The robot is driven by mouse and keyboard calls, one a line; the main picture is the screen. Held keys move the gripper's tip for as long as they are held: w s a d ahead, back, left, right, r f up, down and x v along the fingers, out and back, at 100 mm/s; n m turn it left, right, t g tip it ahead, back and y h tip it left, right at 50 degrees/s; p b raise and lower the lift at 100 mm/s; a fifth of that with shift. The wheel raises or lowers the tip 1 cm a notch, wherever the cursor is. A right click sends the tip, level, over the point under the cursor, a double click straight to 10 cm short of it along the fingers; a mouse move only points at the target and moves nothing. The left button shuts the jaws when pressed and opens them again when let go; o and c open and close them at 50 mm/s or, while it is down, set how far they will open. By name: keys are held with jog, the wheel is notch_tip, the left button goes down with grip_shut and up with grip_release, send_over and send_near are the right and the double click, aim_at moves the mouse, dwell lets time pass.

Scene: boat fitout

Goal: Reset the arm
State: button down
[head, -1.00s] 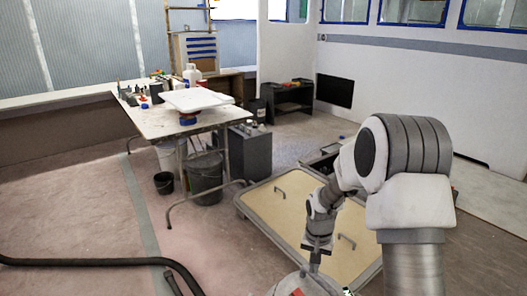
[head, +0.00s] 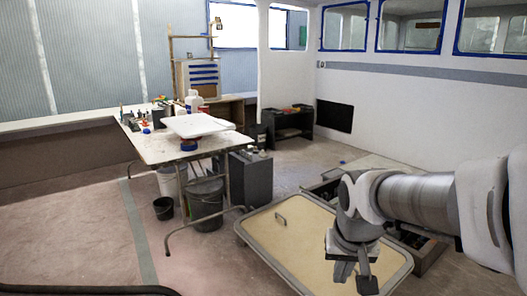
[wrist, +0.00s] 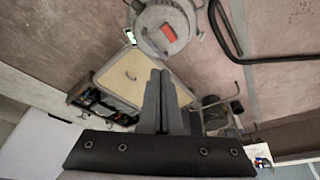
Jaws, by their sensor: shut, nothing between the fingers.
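My gripper (head: 367,284) hangs at the end of my arm at the lower right of the head view, above the near right part of a tan panel. In the wrist view, the two grey fingers (wrist: 159,92) lie together with nothing between them. My arm reaches in from the right edge of the head view, bent downward at the wrist. Part of the tan panel is hidden behind my gripper and wrist.
The grey-rimmed tan panel (head: 290,245) with a handle lies low on the floor. A cluttered worktable (head: 160,148) stands left, with buckets (head: 205,198) below and a dark grey box (head: 250,177) beside it.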

jog(key=s+r+n+t, duration=0.2)
jog(key=s+r, duration=0.2)
jog(key=s, duration=0.9)
notch_tip(320, 180, up, 19)
jog(key=p, duration=1.9)
jog(key=shift+w+a+y, duration=0.15)
jog(key=shift+a+y, duration=0.15)
